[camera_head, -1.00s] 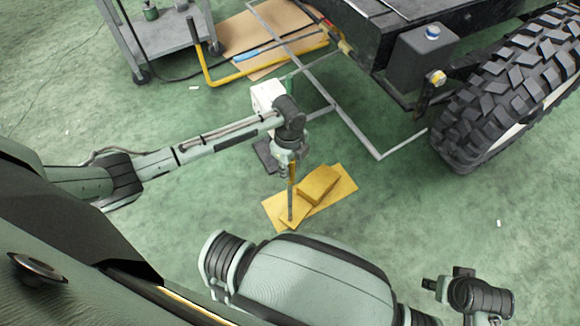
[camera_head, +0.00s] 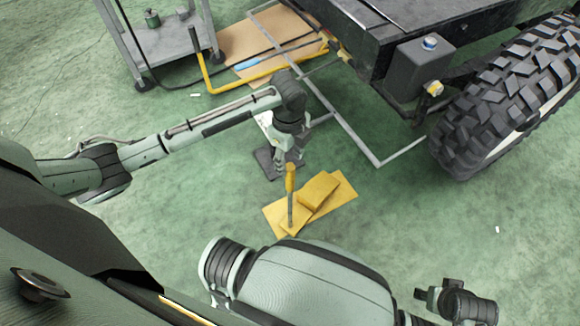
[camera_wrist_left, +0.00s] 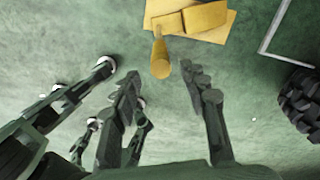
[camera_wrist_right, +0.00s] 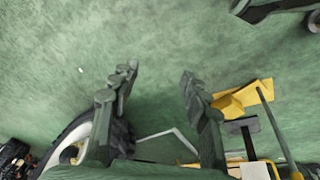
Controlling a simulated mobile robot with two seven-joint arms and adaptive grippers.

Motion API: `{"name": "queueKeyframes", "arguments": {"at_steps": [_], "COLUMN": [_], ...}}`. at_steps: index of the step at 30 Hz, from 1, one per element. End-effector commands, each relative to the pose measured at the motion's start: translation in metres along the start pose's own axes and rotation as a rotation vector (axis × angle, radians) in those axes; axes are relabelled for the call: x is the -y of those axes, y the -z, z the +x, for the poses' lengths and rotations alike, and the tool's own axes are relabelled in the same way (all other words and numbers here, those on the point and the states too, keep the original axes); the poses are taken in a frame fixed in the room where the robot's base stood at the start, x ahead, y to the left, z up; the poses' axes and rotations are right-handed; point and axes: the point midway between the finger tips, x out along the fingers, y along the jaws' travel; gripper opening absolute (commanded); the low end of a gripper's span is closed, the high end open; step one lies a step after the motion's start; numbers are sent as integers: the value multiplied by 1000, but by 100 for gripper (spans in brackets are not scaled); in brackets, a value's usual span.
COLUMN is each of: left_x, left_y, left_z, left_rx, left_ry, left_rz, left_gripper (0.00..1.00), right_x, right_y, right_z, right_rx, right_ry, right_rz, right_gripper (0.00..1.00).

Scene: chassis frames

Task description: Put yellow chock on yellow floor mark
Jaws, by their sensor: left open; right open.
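The yellow chock (camera_head: 318,190) is a wedge with an upright rod handle topped by a yellow knob (camera_head: 291,178). It rests on the yellow floor mark (camera_head: 342,198), turned at a slight angle to it. My left gripper (camera_head: 289,163) is open and empty just above the knob, apart from it. In the left wrist view, the knob (camera_wrist_left: 160,66) shows beyond and between the open fingers (camera_wrist_left: 165,85), with the chock (camera_wrist_left: 205,17) on the mark behind. My right gripper (camera_head: 424,296) is open, empty and away from the chock; its spread fingers also show in the right wrist view (camera_wrist_right: 158,80).
A vehicle with a large black tyre (camera_head: 505,95) stands at the right. A grey cart (camera_head: 165,40) and a yellow bar (camera_head: 240,86) are farther back. Floor right of the mark is clear.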

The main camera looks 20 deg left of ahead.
Motion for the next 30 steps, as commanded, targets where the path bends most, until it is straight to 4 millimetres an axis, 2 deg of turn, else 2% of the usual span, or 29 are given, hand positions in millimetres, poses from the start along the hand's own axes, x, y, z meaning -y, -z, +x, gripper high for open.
{"name": "queueKeyframes", "arguments": {"at_steps": [1, 3, 7, 26, 30], "left_x": [1, 1, 0, 0, 0], "left_y": [0, 0, 0, 0, 0], "left_z": [-10, -19, -28, -30, -30], "left_rx": [0, -1, 0, -1, -1], "left_ry": [3, 2, 0, 0, -1], "left_rz": [1, 0, 0, 0, 0], "left_gripper": [44, 44, 44, 44, 44], "right_x": [0, 1, 1, 2, 1], "right_y": [-1, -2, -2, -3, 3], "right_z": [1, 4, 6, 7, 6], "right_rx": [2, 2, 2, 3, -6], "right_ry": [1, 3, 4, 5, 3], "right_rz": [1, 1, 2, 2, 3], "right_gripper": [46, 46, 46, 46, 46]}}
